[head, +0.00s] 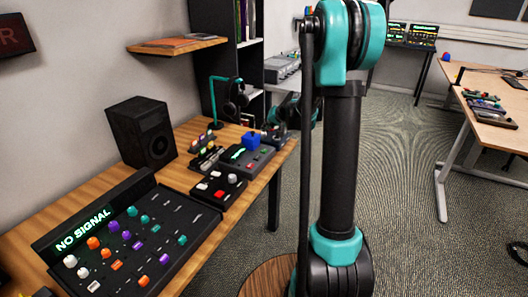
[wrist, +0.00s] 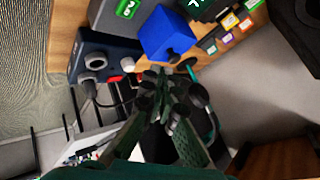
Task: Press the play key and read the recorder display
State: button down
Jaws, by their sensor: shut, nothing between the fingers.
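In the head view a dark recorder (head: 232,163) with a lit green trace on its small display (head: 239,153) and small coloured keys lies on the desk. The display is too small to read. A blue cube (head: 251,140) is at its back edge. In the wrist view the blue cube (wrist: 167,34) is just beyond my gripper (wrist: 162,88), and a grey device with a green square key (wrist: 127,8) is cut off at the top edge. The mark on that key is unclear. My gripper is shut and empty, apart from the cube.
A mixing console (head: 140,235) reads "NO SIGNAL" at the desk's front. A speaker (head: 142,132), a small box with red and white buttons (head: 218,189) and a headphone stand (head: 212,95) share the desk. In the wrist view a dark blue box (wrist: 104,58) with a cable is close to my fingers.

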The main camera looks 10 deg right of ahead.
aim_at(265, 151)
jog(key=shift+f, duration=4.15)
jog(key=shift+f, duration=0.15)
jog(key=shift+f, duration=0.25)
jog(key=shift+f, duration=0.4)
jog(key=shift+r, duration=0.8)
jog(key=shift+r, duration=2.55)
